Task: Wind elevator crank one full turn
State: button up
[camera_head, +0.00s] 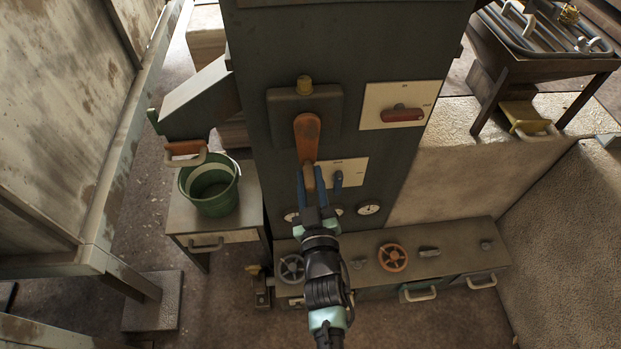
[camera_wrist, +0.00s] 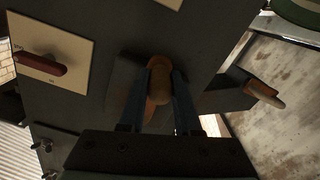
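The crank (camera_head: 307,138) is an orange-brown arm on a dark box on the front of the tall dark cabinet (camera_head: 262,60). Its arm hangs down, with a brown handle grip at the lower end. My gripper (camera_head: 310,182) reaches up from below, with one blue finger on each side of that grip. In the wrist view the rounded grip (camera_wrist: 160,85) sits between the fingers (camera_wrist: 161,95), which appear to touch both its sides. The lower crank arm is partly hidden behind the grip and fingers there.
A red handle (camera_head: 402,115) on a cream plate is right of the crank. A blue switch (camera_head: 338,180) and round gauges (camera_head: 369,208) are close to my gripper. A green bucket (camera_head: 210,188) stands on a side cabinet at left. A low bench (camera_head: 455,240) carries valve wheels.

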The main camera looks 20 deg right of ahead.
grip_shut()
dwell(1.0)
